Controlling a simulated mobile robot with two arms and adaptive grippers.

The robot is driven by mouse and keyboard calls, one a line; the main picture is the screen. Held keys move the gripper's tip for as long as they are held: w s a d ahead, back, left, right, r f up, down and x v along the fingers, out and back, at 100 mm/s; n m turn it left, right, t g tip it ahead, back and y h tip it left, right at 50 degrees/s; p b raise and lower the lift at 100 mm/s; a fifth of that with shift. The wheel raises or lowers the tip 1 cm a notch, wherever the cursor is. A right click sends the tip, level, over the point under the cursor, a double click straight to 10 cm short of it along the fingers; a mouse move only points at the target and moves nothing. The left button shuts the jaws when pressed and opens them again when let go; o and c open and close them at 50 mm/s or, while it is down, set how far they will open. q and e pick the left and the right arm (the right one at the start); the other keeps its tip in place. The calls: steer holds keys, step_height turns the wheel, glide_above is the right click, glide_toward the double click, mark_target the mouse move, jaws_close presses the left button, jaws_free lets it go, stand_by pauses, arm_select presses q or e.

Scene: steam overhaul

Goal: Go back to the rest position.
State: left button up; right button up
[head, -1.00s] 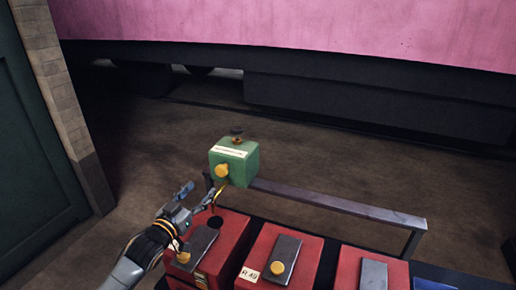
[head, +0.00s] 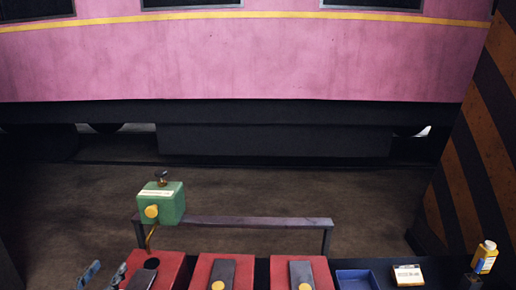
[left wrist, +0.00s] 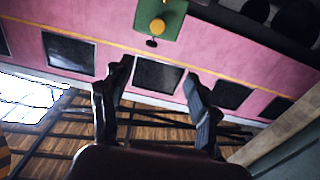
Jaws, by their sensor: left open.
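My left gripper (head: 103,273) shows at the lower left edge of the head view, with its two fingers apart and nothing between them. It also shows in the left wrist view (left wrist: 157,88), open and empty, with the fingers spread. The gripper is to the left of and below the green box (head: 172,206) in the head view, apart from it. The green box has a yellow knob, a pale label and a dark fitting on top; it sits at the left end of a grey rail (head: 250,222). My right gripper is not in view.
Several red boxes (head: 208,270) with grey plates line the front edge. A blue tray (head: 357,279), a small labelled box (head: 408,274) and a yellow bottle (head: 487,255) are to the right. Behind are open floor and a pink railway carriage (head: 250,60). A striped pillar (head: 470,150) stands right.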

arm_select(q)
steer(key=s+d+f+g, duration=0.7)
steer(key=s+d+f, duration=0.2)
steer(key=s+f, duration=0.35)
steer(key=s+d+f+m+g, duration=0.1)
steer(key=s+d+f+g, duration=0.25)
steer(key=s, duration=0.65)
steer(key=s+d+f+m+g, duration=0.15)
steer(key=s+d+g, duration=0.3)
steer(key=s, duration=0.45)
step_height(320, 180, down, 26)
steer(key=s+r, duration=0.1)
steer(key=s, duration=0.1)
steer(key=s+a+f+g, duration=0.2)
steer(key=s+a+f, duration=0.1)
steer(key=s+f, duration=1.3)
steer(key=shift+s+f+y, duration=0.25)
steer(key=shift+f+y, duration=0.05)
steer(key=shift+f, duration=0.25)
